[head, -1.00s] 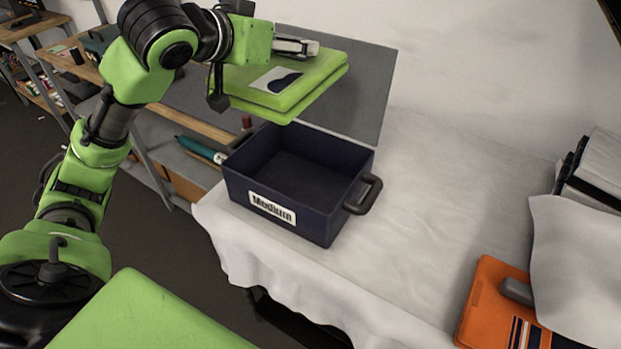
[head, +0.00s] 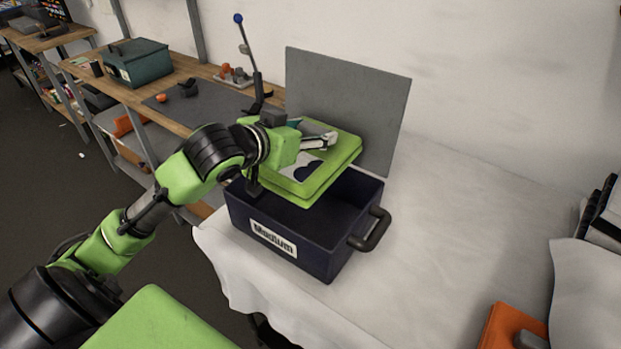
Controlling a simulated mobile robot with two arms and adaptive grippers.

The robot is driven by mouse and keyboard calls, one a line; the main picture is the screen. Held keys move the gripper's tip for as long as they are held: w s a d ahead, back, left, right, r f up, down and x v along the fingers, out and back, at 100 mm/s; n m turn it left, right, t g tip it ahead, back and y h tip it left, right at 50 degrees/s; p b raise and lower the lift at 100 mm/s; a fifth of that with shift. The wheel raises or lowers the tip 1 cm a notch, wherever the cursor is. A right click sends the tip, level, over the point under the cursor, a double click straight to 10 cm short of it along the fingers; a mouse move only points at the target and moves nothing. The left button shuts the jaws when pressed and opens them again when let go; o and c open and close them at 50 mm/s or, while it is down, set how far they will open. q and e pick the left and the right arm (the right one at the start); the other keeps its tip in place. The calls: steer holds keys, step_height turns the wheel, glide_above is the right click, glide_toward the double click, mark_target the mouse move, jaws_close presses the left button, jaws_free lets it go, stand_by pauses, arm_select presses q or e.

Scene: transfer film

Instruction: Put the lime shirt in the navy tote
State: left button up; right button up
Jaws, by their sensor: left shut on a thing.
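The lime shirt (head: 330,178) is a flat folded bundle with a dark and white print on top. My left gripper (head: 318,142) is shut on it and holds it tilted over the opening of the navy tote, low near the rim. The navy tote (head: 318,251) is an open box with a white "Medium" label on its front and a dark handle on its right side. It stands on the white-covered table (head: 440,240). The shirt and my arm hide part of the tote's inside. My right gripper is not in view.
A grey panel (head: 360,100) stands upright behind the tote. An orange folded item (head: 505,330) lies at the lower right, beside a white cloth (head: 585,285). A wooden workbench (head: 190,70) with a green toolbox (head: 136,62) is at the back left. The table right of the tote is clear.

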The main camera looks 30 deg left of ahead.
arm_select(q)
steer(key=f, duration=0.7)
steer(key=shift+s+f, duration=0.2)
steer(key=shift+f, duration=0.2)
step_height(320, 180, down, 5)
steer(key=shift+w+f+p, duration=0.1)
steer(key=shift+p, duration=0.35)
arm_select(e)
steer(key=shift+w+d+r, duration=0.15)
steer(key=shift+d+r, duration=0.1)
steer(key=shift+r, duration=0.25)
arm_select(q)
steer(key=shift+f, duration=0.5)
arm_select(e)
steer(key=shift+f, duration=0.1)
arm_select(q)
steer(key=o, duration=1.2)
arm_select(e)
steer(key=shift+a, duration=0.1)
